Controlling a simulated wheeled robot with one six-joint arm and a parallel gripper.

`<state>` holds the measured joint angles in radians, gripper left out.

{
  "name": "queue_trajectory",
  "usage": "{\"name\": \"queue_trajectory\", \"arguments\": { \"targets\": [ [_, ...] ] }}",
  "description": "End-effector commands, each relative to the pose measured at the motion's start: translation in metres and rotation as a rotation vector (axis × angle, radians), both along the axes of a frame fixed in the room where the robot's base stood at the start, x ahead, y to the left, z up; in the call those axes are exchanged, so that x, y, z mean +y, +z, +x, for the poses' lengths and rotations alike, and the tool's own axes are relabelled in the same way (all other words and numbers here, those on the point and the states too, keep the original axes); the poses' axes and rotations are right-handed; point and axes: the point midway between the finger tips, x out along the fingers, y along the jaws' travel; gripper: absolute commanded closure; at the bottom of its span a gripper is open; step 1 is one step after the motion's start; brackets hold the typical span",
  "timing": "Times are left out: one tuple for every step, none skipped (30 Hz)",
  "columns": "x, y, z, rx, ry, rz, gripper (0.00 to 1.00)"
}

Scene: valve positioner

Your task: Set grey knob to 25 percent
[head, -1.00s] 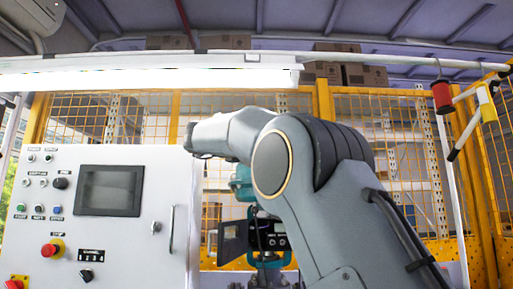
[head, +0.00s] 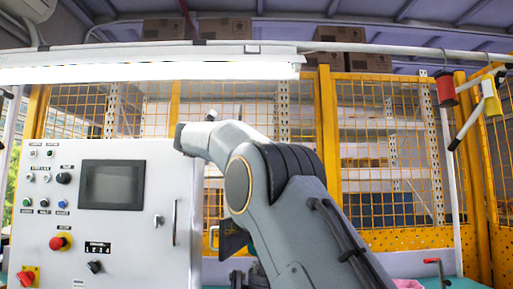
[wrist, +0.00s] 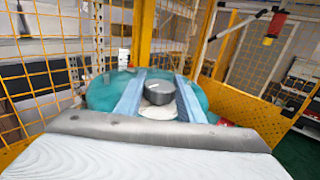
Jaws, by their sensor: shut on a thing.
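The grey knob (wrist: 158,92) shows in the wrist view as a short round cap with a pale line on its top. It sits on a teal housing (wrist: 102,92). My gripper (wrist: 158,88) has two blue fingers, one on each side of the knob, and is shut on it. A pale round patch shows just below the knob. The mark's exact reading cannot be told. In the head view my arm hides the knob and nearly all of the housing.
A white control panel (head: 150,240) with a screen (head: 111,185) and several buttons stands left of my arm in the head view. A yellow mesh fence (head: 385,150) closes off the back. A red-handled lever (head: 433,262) is at the lower right.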

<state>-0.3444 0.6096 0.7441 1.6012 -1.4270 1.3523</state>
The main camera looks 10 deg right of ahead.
Motion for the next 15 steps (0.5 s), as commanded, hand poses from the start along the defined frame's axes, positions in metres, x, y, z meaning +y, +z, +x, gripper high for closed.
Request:
{"name": "queue_trajectory", "arguments": {
  "targets": [
    [0.0005,-0.0026,0.0005,0.003,-0.001,0.002,0.88],
    [0.0005,-0.0027,0.0004,0.004,-0.001,0.003,0.64],
    [0.0005,-0.0027,0.0005,0.004,-0.001,0.003,0.57],
    [0.0005,-0.0025,0.0005,0.003,-0.001,0.002,0.52],
    [0.0005,-0.0024,0.0004,0.003,0.000,0.002,0.47],
    [0.0004,-0.0021,0.0003,0.003,0.000,0.002,0.47],
    [0.0004,-0.0020,0.0003,0.003,0.000,0.002,0.47],
    [0.0003,-0.0018,0.0003,0.003,0.000,0.002,0.47],
    [0.0003,-0.0017,0.0003,0.002,0.000,0.001,0.47],
    [0.0002,-0.0015,0.0002,0.002,0.000,0.001,0.47],
    [0.0002,-0.0014,0.0002,0.002,0.000,0.001,0.47],
    [0.0001,-0.0013,0.0002,0.002,0.000,0.001,0.47],
    [0.0001,-0.0011,0.0002,0.002,0.000,0.001,0.47],
    [0.0001,-0.0007,0.0002,0.002,0.000,0.001,0.47],
    [0.0001,0.0004,0.0003,0.002,0.000,0.001,0.47]
  ]
}}
